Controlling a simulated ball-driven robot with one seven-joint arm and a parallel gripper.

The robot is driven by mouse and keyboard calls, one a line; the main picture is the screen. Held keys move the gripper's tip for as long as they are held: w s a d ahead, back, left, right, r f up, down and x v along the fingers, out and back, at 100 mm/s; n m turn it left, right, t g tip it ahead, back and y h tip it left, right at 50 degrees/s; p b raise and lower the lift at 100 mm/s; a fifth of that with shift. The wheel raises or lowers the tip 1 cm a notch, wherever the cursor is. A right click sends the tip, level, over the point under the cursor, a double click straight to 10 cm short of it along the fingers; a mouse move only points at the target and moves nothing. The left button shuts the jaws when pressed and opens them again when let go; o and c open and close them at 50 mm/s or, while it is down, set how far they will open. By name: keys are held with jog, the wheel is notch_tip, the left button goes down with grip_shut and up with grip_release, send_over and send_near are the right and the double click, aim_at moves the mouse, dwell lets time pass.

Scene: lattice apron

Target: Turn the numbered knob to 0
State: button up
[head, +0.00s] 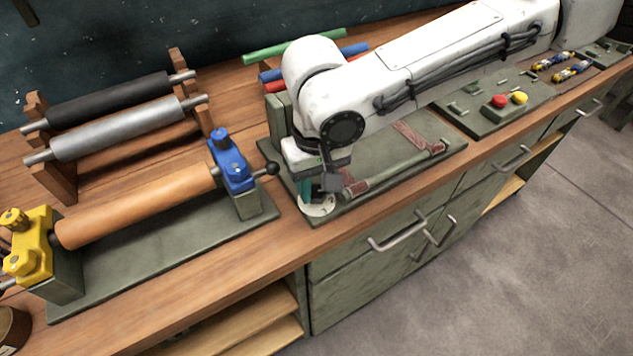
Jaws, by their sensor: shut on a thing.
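The numbered knob shows as a pale round dial (317,210) at the near left corner of a green base plate, in the middle of the head view. Its markings are too small to read, so I cannot tell which number it is set to. My gripper (319,190) points down over the dial, shut on the knob. My arm comes in from the upper right, and my gripper's body hides most of the knob. A teal upright part shows at the gripper's left side; I cannot tell what it belongs to.
The green base plate (405,172) carries a frame with reddish woven strips. To the left is a roller stand with an orange roller (140,207), a blue block (232,160) and a black ball lever (272,168).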

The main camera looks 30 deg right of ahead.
jog(key=shift+n+p, duration=0.3)
jog(key=shift+p, duration=0.05)
jog(key=shift+r+n+p, duration=0.15)
jog(key=shift+n+p, duration=0.7)
jog(key=shift+n, duration=0.05)
jog(key=n+p, duration=0.2)
jog(key=shift+n, duration=0.3)
jog(key=n+p, duration=0.2)
jog(key=n, duration=0.4)
jog(key=shift+p, duration=0.3)
jog(key=n, duration=0.6)
jog(key=shift+f+n+p, duration=0.2)
jog(key=shift+n+p, duration=0.1)
jog(key=shift+p, duration=0.1)
jog(key=n, duration=0.6)
